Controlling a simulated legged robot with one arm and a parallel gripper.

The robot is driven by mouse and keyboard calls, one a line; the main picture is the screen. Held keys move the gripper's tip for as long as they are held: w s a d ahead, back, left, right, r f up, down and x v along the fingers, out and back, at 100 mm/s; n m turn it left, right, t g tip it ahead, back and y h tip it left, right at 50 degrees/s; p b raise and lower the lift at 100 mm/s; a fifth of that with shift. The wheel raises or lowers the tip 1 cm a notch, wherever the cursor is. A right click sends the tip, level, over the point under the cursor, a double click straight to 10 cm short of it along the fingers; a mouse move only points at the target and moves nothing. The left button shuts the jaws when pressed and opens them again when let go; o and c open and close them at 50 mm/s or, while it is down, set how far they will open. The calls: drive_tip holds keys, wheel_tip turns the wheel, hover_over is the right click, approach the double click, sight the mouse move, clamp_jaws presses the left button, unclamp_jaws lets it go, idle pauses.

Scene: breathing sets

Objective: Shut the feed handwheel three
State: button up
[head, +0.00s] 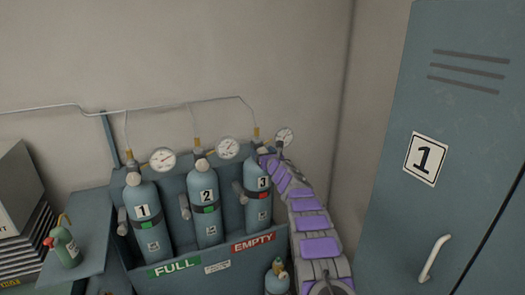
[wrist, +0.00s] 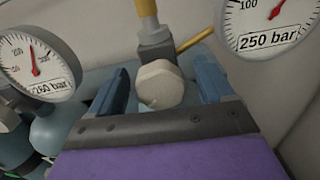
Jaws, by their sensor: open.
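Cylinder three (head: 257,207), blue-grey with a red band tag, stands at the right of the rack. Its feed handwheel is a pale faceted knob (wrist: 160,85) in the wrist view, below a grey valve block (wrist: 157,45) with a brass fitting. My gripper (wrist: 163,78) is open, with one blue finger on each side of the knob. Gaps show between the fingers and the knob. In the head view my gripper (head: 266,152) is at the top of cylinder three, and my arm hides this handwheel.
Cylinders one (head: 148,225) and two (head: 206,220), with green tags, stand to the left. Pressure gauges (wrist: 35,65) flank my gripper in the wrist view. A locker (head: 420,220) stands at right. A small cylinder (head: 277,281) is low beside the rack (head: 215,268).

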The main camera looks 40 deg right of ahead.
drive_tip(key=shift+w+d+f, duration=0.1)
drive_tip(key=shift+w+f, duration=0.05)
drive_tip(key=shift+w, duration=0.15)
drive_tip(key=c, duration=1)
drive_tip(key=shift+o, duration=0.2)
